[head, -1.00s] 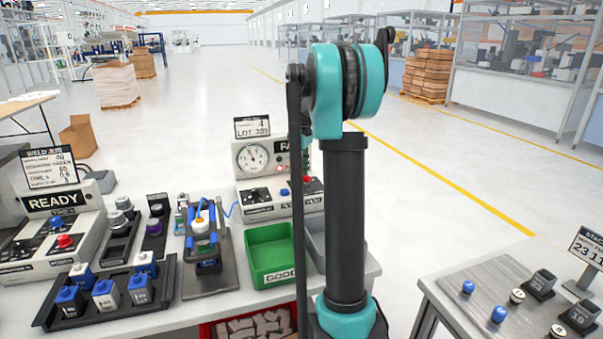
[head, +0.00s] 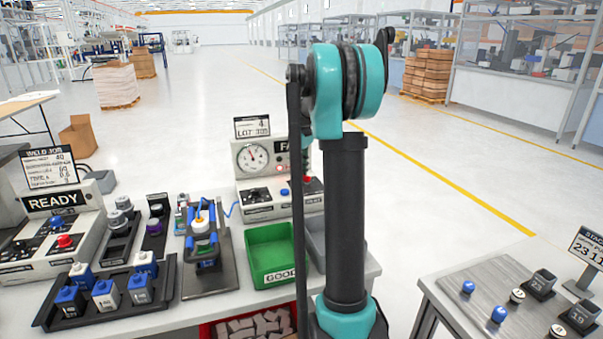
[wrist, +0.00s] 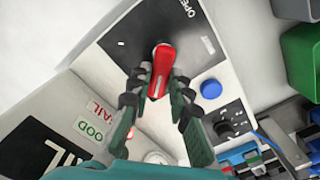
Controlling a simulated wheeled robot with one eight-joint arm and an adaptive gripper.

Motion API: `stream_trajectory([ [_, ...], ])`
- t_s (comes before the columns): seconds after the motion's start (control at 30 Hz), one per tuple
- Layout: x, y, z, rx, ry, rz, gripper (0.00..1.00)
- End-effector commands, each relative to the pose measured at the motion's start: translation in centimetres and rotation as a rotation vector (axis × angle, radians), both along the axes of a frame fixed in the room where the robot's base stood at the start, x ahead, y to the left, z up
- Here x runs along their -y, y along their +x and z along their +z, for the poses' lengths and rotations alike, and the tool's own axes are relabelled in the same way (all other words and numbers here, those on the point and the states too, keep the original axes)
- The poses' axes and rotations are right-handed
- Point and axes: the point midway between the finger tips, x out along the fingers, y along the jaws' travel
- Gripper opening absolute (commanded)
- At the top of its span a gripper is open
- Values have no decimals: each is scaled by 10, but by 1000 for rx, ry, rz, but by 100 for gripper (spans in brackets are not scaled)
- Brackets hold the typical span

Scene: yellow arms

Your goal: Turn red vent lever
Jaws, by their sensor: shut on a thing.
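In the head view the gripper is mostly hidden behind my own arm, in front of the white test box with a gauge (head: 253,157). A bit of red (head: 308,181) shows there beside the arm; I cannot tell whether it is the lever.
A blue button (wrist: 211,89) and a black knob (wrist: 225,129) sit right of the lever. A green bin (head: 270,250) stands in front of the box. A fixture (head: 207,255) and block rack (head: 160,300) are to the left. A second table (head: 450,282) is at right.

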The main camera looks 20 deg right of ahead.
Motion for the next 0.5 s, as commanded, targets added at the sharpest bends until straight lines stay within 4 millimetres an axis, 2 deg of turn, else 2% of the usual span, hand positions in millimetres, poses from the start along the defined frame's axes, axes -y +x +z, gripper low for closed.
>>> stream_trajectory([
  [0.5, 8, 5, 0, 0, 0, -420, 0],
])
